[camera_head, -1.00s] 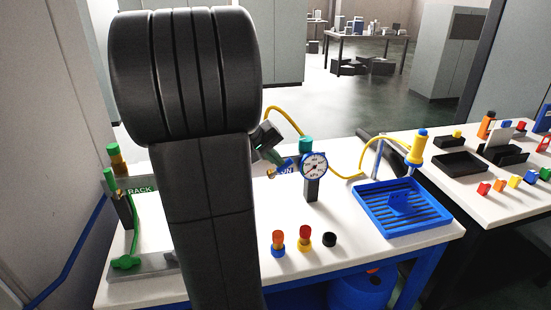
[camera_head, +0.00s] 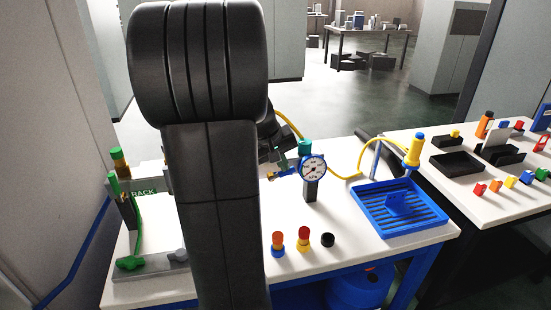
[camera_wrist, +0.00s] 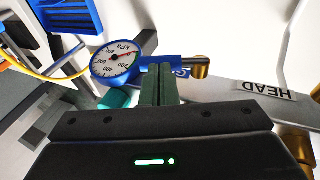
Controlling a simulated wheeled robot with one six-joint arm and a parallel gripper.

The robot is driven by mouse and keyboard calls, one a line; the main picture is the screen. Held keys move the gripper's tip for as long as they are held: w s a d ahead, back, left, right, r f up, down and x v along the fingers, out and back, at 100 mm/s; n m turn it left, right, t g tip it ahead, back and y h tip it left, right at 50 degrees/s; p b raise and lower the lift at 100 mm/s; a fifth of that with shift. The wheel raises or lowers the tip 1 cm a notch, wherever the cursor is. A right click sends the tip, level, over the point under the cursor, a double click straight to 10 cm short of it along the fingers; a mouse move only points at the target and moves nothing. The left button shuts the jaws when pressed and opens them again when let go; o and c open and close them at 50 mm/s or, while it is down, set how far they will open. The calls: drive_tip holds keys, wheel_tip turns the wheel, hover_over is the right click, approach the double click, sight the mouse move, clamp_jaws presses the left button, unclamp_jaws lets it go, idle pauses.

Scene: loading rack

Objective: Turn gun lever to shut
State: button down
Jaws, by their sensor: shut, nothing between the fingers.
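A blue bar (camera_wrist: 172,62) runs from the round blue-rimmed kPa gauge (camera_wrist: 115,58) to a brass fitting (camera_wrist: 199,67) in the wrist view; it looks like the gun's lever or valve body, but I cannot tell which. In the head view the gauge (camera_head: 313,167) stands on a dark post, with the blue bar (camera_head: 288,174) to its left. My gripper (camera_wrist: 157,68) is shut and empty, its fingertips at or just over the bar beside the gauge. I cannot tell whether they touch. My arm hides part of the bench in the head view.
A blue slotted tray (camera_head: 440,222) is to the right, and small capped parts (camera_head: 303,238) stand in front. A HEAD label (camera_wrist: 266,91) lies on a grey plate.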

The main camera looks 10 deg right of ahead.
drive_tip(key=shift+d+f+b, duration=0.55)
drive_tip(key=shift+d, duration=0.1)
idle(0.5)
drive_tip(key=shift+r, duration=0.35)
wheel_tip(320, 180, up, 13)
drive_tip(key=s+p, duration=0.2)
drive_tip(key=shift+s, duration=0.35)
drive_tip(key=shift+d, duration=0.1)
drive_tip(key=shift+w+f+b, duration=0.35)
drive_tip(key=shift+w+f, duration=0.1)
drive_tip(key=shift+f, duration=1.85)
drive_tip(key=shift+w+f+b, duration=0.4)
drive_tip(key=shift+w+f, duration=0.05)
drive_tip(key=shift+f, duration=1.85)
drive_tip(key=shift+w+f+b, duration=0.35)
drive_tip(key=shift+w+f, duration=0.1)
drive_tip(key=shift+f, duration=1.85)
drive_tip(key=shift+r, duration=0.15)
